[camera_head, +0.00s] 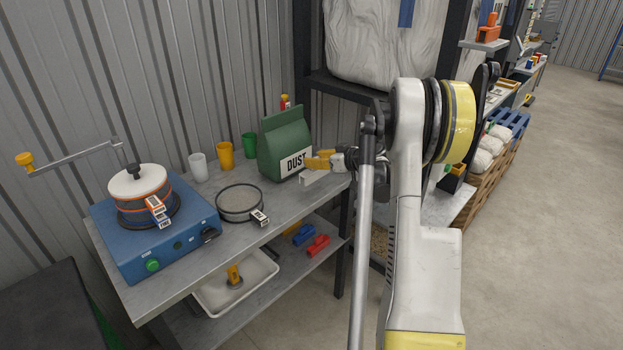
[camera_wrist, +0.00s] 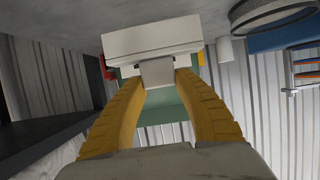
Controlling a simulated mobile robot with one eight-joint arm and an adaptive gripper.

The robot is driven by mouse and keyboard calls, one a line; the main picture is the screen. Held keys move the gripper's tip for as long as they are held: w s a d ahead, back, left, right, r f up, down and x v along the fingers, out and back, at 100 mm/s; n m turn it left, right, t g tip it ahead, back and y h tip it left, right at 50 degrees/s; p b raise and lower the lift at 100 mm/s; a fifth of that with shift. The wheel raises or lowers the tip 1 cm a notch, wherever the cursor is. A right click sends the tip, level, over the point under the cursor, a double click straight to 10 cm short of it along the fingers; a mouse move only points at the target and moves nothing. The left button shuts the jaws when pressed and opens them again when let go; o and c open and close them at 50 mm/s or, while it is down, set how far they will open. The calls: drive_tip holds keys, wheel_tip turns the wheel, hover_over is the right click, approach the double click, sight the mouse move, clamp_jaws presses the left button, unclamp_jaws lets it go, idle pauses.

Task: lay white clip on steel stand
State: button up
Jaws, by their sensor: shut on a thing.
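The white clip (camera_head: 313,177) is in my gripper, low over the right end of the grey steel stand (camera_head: 293,198). I cannot tell whether it touches the top. In the wrist view the white clip (camera_wrist: 152,40) has a wide pale block and a narrower tab. The yellow fingers of my gripper (camera_wrist: 160,79) are shut on that tab. In the head view my gripper (camera_head: 322,160) is just right of the green bag, and my arm comes in from the right. The stand's top also shows along the upper edge of the wrist view (camera_wrist: 60,22).
The green DUST bag (camera_head: 286,143) stands close left of my gripper. A round sieve (camera_head: 239,202), a blue machine (camera_head: 157,235) and several cups (camera_head: 225,156) occupy the top. Blue (camera_head: 304,235) and red (camera_head: 318,245) clips lie on the lower shelf. Bare top shows in front of the bag.

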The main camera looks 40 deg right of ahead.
sight(316, 172)
drive_tip(key=shift+w+a+f, duration=0.4)
drive_tip(key=shift+w+f, duration=0.05)
drive_tip(key=shift+f+b, duration=1.05)
drive_tip(key=shift+f, duration=0.8)
drive_tip(key=shift+f, duration=0.1)
drive_tip(key=shift+f, duration=0.15)
drive_tip(key=o, duration=1.1)
